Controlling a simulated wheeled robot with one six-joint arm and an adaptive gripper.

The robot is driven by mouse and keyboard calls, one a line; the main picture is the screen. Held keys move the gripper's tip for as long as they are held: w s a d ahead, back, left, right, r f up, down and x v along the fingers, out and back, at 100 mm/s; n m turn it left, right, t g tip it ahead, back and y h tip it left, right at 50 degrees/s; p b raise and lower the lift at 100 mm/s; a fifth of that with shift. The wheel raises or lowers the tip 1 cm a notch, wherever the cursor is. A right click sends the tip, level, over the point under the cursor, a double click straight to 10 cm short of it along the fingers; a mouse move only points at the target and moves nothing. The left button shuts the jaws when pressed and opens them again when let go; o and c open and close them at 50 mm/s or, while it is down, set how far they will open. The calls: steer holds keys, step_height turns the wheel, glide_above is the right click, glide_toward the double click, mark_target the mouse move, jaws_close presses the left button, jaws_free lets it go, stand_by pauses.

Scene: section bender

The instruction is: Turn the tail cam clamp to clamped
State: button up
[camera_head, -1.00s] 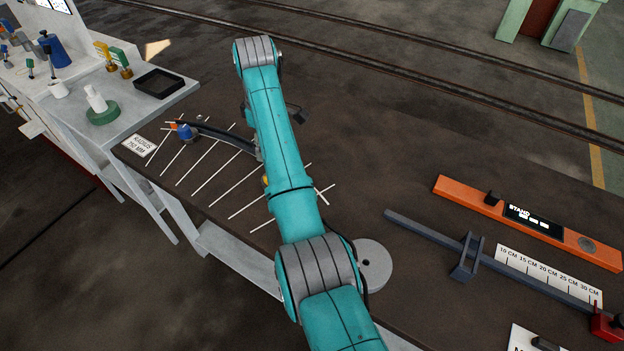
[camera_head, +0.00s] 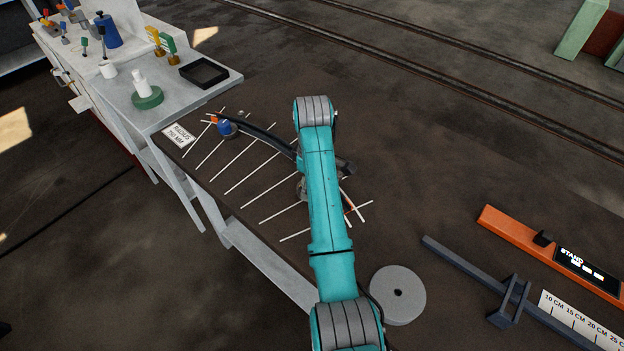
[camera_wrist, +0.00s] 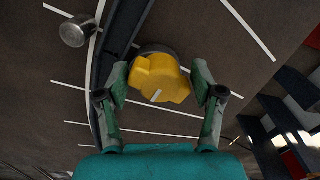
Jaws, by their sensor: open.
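A yellow cam knob (camera_wrist: 162,80), which looks like the tail cam clamp, sits on a dark round base beside a dark curved bar (camera_wrist: 107,50) in the wrist view. A white mark shows on the knob's top. My gripper (camera_wrist: 160,78) is open, with one green finger on each side of the knob. I cannot tell whether either finger touches it. In the head view my arm hides the knob and the gripper. The curved bar (camera_head: 262,134) runs there to a blue knob (camera_head: 224,127) with an orange piece at its far left end.
White radial lines mark the dark bench top (camera_head: 420,200). A grey disc (camera_head: 398,295) lies right of my arm. An orange bar (camera_head: 520,240) and a dark rail (camera_head: 460,263) lie at right. A metal cylinder (camera_wrist: 74,31) stands beyond the curved bar.

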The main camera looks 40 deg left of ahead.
steer(key=shift+f, duration=0.1)
steer(key=c, duration=1.1)
steer(key=shift+c, duration=0.2)
steer(key=m, duration=0.3)
steer(key=shift+m, duration=0.4)
steer(key=m, duration=0.4)
steer(key=shift+s+m, duration=0.15)
steer(key=shift+m, duration=0.15)
steer(key=m, duration=0.4)
steer(key=shift+a, duration=0.1)
steer(key=m, duration=0.5)
steer(key=shift+s+a, duration=0.1)
steer(key=shift+m, duration=0.4)
